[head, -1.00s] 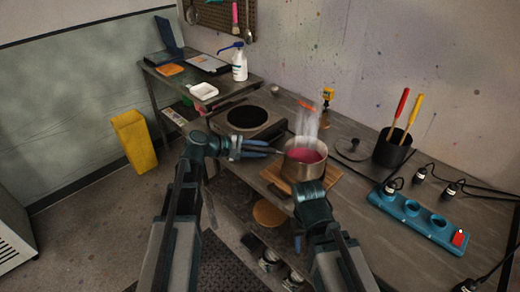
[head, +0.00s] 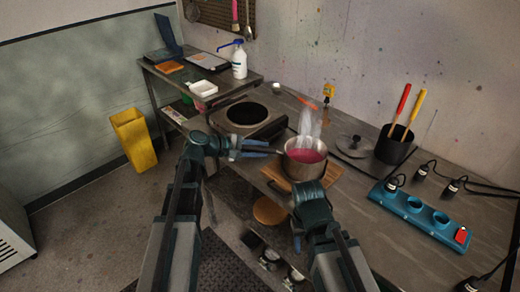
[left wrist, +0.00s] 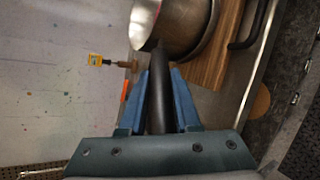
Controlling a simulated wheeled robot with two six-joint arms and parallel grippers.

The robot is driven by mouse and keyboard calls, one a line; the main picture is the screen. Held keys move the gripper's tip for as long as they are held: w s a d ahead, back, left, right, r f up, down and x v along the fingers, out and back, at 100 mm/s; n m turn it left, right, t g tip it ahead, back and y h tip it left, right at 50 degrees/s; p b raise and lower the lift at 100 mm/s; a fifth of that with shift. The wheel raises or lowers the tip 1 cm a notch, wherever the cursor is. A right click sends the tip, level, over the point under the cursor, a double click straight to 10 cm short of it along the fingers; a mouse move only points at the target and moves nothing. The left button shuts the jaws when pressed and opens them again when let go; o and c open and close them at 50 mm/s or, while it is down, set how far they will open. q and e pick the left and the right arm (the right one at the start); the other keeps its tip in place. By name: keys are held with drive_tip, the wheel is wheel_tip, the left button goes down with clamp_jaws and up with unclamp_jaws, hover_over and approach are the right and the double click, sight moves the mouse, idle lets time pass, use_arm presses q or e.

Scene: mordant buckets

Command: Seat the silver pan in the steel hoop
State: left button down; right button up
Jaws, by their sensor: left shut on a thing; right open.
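The silver pan (head: 305,172) holds pink liquid and steams. It is over the wooden board (head: 276,177) on the bench; I cannot tell whether it touches the board. My left gripper (head: 268,150) is shut on its dark handle, left of the pan. The left wrist view shows the handle (left wrist: 160,92) between the fingers (left wrist: 158,100) and part of the pan (left wrist: 185,25) beyond. A pale steel-looking ring, probably the steel hoop (head: 228,116), surrounds the dark disc of the hot plate, left of and behind the pan. My right gripper (head: 297,241) is open and empty, low at the bench's front edge, partly hidden by its wrist.
A pan lid (head: 357,143) lies right of the pan, near a black pot (head: 394,150) of tools. A blue power strip (head: 416,215) with cables lies at right. A small yellow-topped object (head: 328,91) stands behind. A side table (head: 160,70) holds a white bottle (head: 239,63) and trays.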

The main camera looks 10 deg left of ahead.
use_arm(q)
drive_tip(key=shift+f, duration=0.1)
idle(0.3)
drive_tip(key=c, duration=0.5)
unclamp_jaws()
drive_tip(key=shift+c, duration=0.2)
drive_tip(key=p+v, duration=0.5)
drive_tip(key=v, duration=0.8)
drive_tip(key=shift+s+a, duration=0.25)
drive_tip(key=shift+a, duration=0.05)
